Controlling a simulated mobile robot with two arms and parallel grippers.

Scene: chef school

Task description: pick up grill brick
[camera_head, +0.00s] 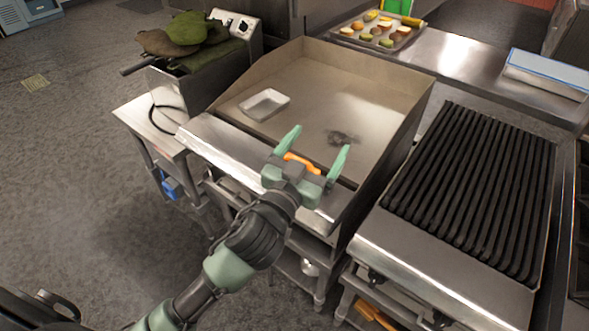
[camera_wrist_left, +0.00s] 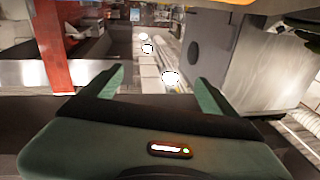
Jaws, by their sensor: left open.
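A dark block with an orange handle (camera_head: 302,162), which looks like the grill brick, shows between the fingers of my left gripper (camera_head: 316,149) in the head view, near the griddle's front edge. The gripper hides part of it. I cannot tell whether they touch or how far apart in height they are. My left gripper is open; its two green fingers also show spread in the left wrist view (camera_wrist_left: 160,85), with no object clearly between them. An orange strip crosses the top edge of that view. My right gripper is not in view.
The flat griddle (camera_head: 310,85) holds a white tray (camera_head: 264,104) and a dark smudge. A ribbed grill (camera_head: 475,190) stands to the right, a fryer (camera_head: 170,88) with green cloth-like items to the left. A food tray (camera_head: 380,32) sits on the back counter.

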